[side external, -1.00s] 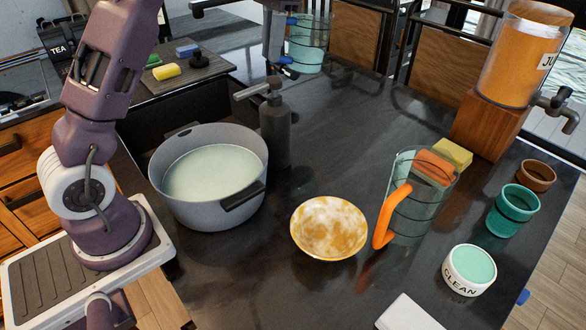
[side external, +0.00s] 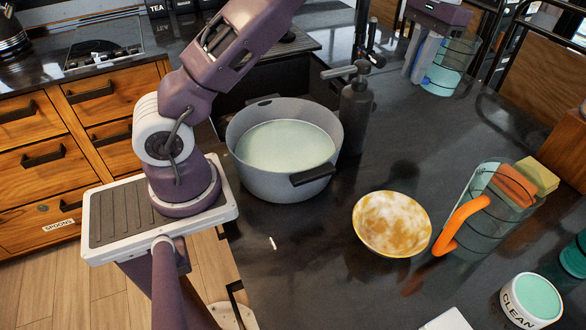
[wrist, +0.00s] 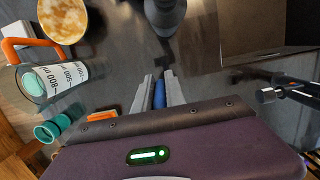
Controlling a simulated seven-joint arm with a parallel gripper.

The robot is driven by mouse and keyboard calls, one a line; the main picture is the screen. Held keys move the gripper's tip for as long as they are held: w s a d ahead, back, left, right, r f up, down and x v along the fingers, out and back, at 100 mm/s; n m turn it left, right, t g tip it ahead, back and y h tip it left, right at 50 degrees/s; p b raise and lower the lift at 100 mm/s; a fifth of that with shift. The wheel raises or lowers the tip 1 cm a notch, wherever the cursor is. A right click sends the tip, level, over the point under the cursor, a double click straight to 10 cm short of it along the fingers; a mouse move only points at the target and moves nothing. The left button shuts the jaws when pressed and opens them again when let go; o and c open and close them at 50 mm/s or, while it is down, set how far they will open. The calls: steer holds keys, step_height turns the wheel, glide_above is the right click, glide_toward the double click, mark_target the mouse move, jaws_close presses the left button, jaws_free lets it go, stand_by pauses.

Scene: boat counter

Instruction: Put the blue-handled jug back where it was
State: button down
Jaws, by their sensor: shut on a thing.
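The blue-handled jug, a clear teal-tinted vessel (side external: 447,72), is near the far edge of the dark counter in the side view and looks upright. I cannot tell whether its base touches the counter. My gripper (side external: 423,62) is at its left side. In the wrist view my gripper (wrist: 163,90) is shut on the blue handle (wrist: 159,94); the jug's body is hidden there. A similar jug with an orange handle (side external: 488,212) stands at the right, with an orange and a yellow sponge by it; it also shows in the wrist view (wrist: 62,75).
A marbled bowl (side external: 392,224) sits in front. A CLEAN tub (side external: 532,298) and teal cup (side external: 574,258) are at right. The counter between bowl and held jug is clear.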

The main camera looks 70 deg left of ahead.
mark_target(419, 53)
steer(key=shift+r, duration=0.1)
step_height(419, 53, up, 5)
steer(key=shift+r, duration=0.1)
steer(key=s+d+r+m+t, duration=0.25)
steer(key=s+d+m, duration=0.85)
steer(key=s+m, duration=0.55)
steer(key=s+d+f+m, duration=0.3)
steer(key=s+m, duration=0.5)
steer(key=m, duration=0.3)
steer(key=shift+n+g, duration=0.25)
steer(key=shift+g, duration=0.1)
step_height(419, 53, down, 19)
steer(key=shift+s+r, duration=0.15)
steer(key=shift+f, duration=0.25)
